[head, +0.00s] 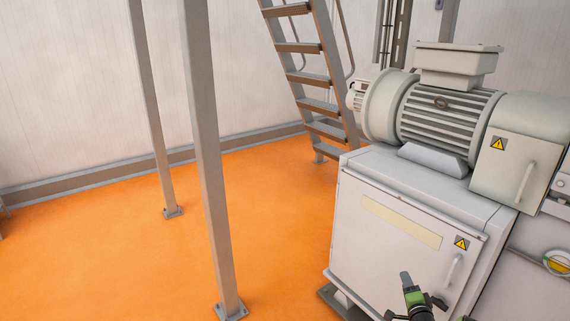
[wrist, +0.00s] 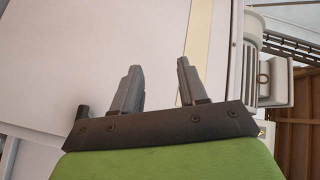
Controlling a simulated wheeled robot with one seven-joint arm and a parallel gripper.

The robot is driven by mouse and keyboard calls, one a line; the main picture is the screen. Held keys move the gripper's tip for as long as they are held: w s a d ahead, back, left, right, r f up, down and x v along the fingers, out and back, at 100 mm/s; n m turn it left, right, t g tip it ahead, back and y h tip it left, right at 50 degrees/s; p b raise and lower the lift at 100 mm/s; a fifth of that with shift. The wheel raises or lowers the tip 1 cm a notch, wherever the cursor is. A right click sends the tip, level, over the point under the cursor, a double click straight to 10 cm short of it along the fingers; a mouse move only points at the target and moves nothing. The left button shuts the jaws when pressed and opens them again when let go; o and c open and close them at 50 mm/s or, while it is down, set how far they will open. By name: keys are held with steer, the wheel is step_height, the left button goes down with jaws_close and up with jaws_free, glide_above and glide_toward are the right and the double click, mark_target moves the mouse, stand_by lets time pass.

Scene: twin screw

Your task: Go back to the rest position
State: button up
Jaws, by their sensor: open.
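My gripper (wrist: 157,88) shows in the wrist view with its two grey fingers apart and nothing between them. Behind the fingers is the pale cabinet front (wrist: 85,50), with its cream strip (wrist: 198,35) to the right. In the head view, part of my gripper (head: 406,280) shows at the bottom, in front of the lower part of the cabinet (head: 385,255). Only one finger is clear there, and the rest of my arm is cut off by the frame. I cannot tell how far the fingertips are from the cabinet.
A large motor (head: 445,110) sits on the cabinet. A grey door handle (head: 454,270) is close to the right of my gripper. Metal posts (head: 207,150) stand on the left, and stairs (head: 308,75) rise behind. The orange floor (head: 110,260) is otherwise open.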

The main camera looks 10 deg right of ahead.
steer(key=w+a+r+n+g+y, duration=0.1)
steer(key=w+a+r+n+y, duration=0.4)
steer(key=a+r, duration=0.5)
steer(key=s+a+r+n+g+y, duration=0.1)
steer(key=s+a+r+n+g, duration=0.2)
steer(key=a+r+n, duration=0.7)
steer(key=s+a+r+g, duration=0.2)
steer(key=s+a+r, duration=0.45)
steer(key=s, duration=0.35)
steer(key=s+a+r+g, duration=0.2)
steer(key=s+a+r, duration=0.3)
steer(key=s+a, duration=0.35)
steer(key=s+f+n+g+h, duration=0.2)
steer(key=s, duration=1.7)
step_height(320, 180, up, 17)
steer(key=p, duration=1.7)
steer(key=shift+s+a+g+p, duration=0.2)
steer(key=shift+s+g+p, duration=0.1)
steer(key=shift+s+p, duration=0.05)
